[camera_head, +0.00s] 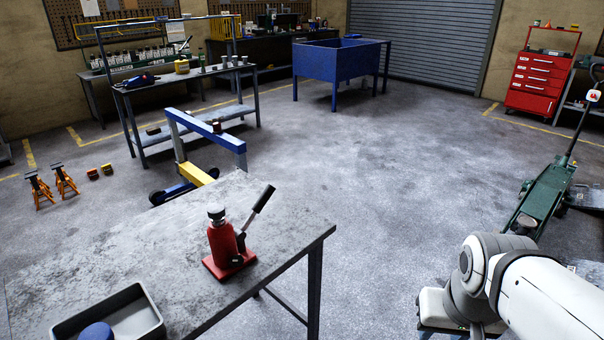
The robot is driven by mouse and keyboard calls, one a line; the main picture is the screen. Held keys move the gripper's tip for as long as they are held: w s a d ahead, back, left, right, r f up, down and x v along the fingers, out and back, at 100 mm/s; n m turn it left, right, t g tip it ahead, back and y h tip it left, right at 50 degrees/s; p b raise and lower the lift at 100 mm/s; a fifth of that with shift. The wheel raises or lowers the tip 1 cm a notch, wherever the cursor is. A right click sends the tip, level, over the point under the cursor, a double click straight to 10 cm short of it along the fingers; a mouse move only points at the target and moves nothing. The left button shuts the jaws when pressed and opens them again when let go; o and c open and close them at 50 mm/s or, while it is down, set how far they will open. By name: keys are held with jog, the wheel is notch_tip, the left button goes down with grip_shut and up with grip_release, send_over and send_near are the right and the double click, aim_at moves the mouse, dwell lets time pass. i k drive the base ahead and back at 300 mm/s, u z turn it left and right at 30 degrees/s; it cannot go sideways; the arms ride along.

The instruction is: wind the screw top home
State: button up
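A red bottle jack (222,243) stands upright on the grey table, on a square red base. Its grey screw top (216,213) shows as a round cap on a short dark neck above the red body. How far the screw stands out is too small to tell. A black-gripped pump handle (264,198) slants up to the right from the jack. My white and grey arm is at the lower right, well apart from the jack. My gripper is not visible.
The jack stands near the right edge of the table (130,250). A grey tray (140,312) holding a blue round thing (97,331) sits at the near left. A green trolley jack (543,193) stands at the right. Open floor (380,190) lies between.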

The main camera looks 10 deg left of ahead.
aim_at(216, 211)
jog(key=z, duration=0.75)
jog(key=k, duration=1.1)
jog(key=u, duration=1.75)
jog(key=i, duration=0.4)
jog(key=u, duration=0.2)
